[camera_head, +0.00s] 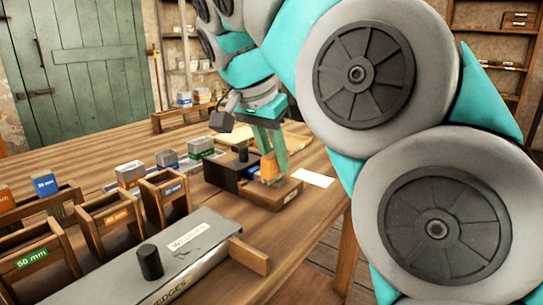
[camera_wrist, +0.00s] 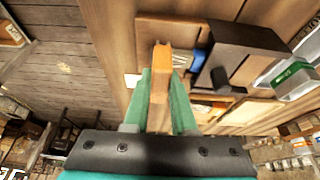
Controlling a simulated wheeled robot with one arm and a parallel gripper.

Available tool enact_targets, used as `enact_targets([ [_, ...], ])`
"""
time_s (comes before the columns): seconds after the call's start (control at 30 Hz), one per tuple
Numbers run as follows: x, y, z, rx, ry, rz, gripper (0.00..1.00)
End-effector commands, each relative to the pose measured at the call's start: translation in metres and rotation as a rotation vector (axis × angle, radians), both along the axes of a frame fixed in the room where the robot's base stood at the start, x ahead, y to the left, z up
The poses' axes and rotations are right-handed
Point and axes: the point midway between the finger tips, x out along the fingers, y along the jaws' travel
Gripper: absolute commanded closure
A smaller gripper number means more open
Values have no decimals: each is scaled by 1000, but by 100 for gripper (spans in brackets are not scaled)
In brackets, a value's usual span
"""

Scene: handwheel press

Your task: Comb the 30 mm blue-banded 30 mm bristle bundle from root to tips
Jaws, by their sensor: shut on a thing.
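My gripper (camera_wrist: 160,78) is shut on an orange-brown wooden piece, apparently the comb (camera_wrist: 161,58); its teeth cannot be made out. In the head view my gripper (camera_head: 270,146) points down over the wooden base of the clamp, with the held piece (camera_head: 269,168) between its fingers. In the wrist view the blue-banded bundle (camera_wrist: 181,58) lies between the held piece and the dark clamp block (camera_wrist: 240,60). The held piece is beside or over the bundle; contact cannot be told.
Wooden boxes with coloured labels, such as the green 50 mm box (camera_head: 33,258), stand at the left. A grey wedges case (camera_head: 175,257) lies in front. A white card (camera_head: 313,178) lies right of the clamp near the table edge.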

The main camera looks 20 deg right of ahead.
Motion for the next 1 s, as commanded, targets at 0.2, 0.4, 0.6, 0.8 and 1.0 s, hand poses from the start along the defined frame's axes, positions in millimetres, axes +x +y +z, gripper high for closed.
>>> enact_targets([
  [0.2, -4, -2, 0, 0, 1, 0, 100],
  [0.4, -7, -5, 0, 0, 0, -2, 100],
  [0.6, -10, -7, 0, -1, 0, -1, 100],
  [0.8, -10, -7, 1, -1, -1, -1, 100],
  [1.0, -10, -7, 18, 0, -2, -1, 100],
])
